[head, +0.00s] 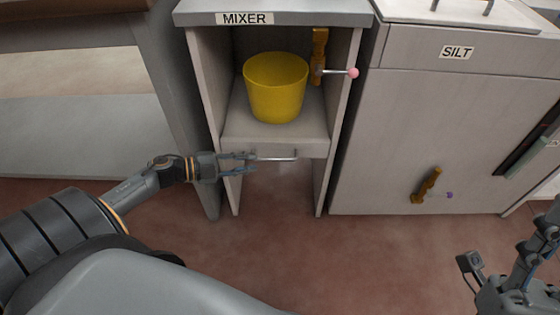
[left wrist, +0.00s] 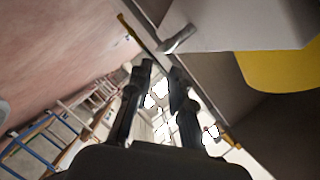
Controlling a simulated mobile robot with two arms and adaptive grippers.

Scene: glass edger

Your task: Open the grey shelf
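The grey shelf (head: 240,146) is in the cabinet labelled MIXER, with a thin silver bar handle (head: 280,158) on its front. A yellow bucket (head: 275,90) stands on it. My left gripper (head: 254,164) is open and empty, its fingers pointing right at the handle's left end. I cannot tell whether they touch it. In the left wrist view the two dark fingers are apart, the handle (left wrist: 180,40) lies just beyond the tips, and the bucket (left wrist: 280,70) shows at right. My right gripper is partly seen at the lower right of the head view; its fingers are unclear.
A yellow bracket with a pink-tipped lever (head: 352,72) is at the MIXER cabinet's right side. A closed SILT cabinet (head: 400,120) stands to the right, with a purple-tipped lever (head: 449,195) low on its front. Reddish floor (head: 270,215) in front is clear.

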